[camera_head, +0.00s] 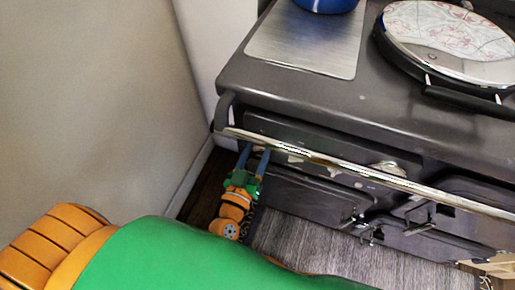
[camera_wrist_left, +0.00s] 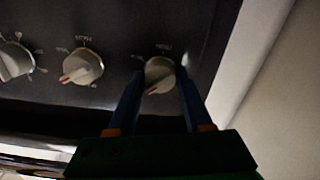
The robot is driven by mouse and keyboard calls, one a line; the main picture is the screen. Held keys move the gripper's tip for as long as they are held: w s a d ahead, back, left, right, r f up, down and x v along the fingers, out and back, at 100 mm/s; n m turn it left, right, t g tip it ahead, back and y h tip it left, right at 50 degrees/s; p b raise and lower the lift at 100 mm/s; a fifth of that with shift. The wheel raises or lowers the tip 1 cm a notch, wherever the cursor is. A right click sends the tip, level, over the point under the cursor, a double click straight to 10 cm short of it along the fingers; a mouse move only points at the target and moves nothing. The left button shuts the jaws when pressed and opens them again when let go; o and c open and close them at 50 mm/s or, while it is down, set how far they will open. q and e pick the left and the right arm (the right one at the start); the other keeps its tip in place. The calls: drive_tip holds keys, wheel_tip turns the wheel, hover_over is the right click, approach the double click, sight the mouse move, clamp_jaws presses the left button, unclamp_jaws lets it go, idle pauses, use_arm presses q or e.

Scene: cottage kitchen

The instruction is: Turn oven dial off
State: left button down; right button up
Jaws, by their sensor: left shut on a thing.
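In the left wrist view, three round metal dials sit on the dark oven panel. The rightmost dial (camera_wrist_left: 160,75) is between the blue fingers of my left gripper (camera_wrist_left: 161,72), which is shut on it. The middle dial (camera_wrist_left: 82,66) and the left dial (camera_wrist_left: 15,62) stand free; the middle one has a red mark. In the head view, my left gripper (camera_head: 256,150) reaches up under the rail at the left end of the dark oven (camera_head: 300,185). My right gripper is not in view.
A long metal rail (camera_head: 350,168) runs along the oven front, just above my left gripper. A wall (camera_head: 90,100) stands close on the left. On the stove top are a metal plate (camera_head: 305,45), a blue pot (camera_head: 326,4) and a round lid (camera_head: 450,35).

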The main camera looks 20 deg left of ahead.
use_arm(q)
drive_tip(key=n, duration=0.9)
drive_tip(key=shift+d, duration=0.1)
drive_tip(key=shift+n, duration=0.4)
drive_tip(key=shift+c, duration=1.6)
unclamp_jaws()
drive_tip(key=s, duration=0.7)
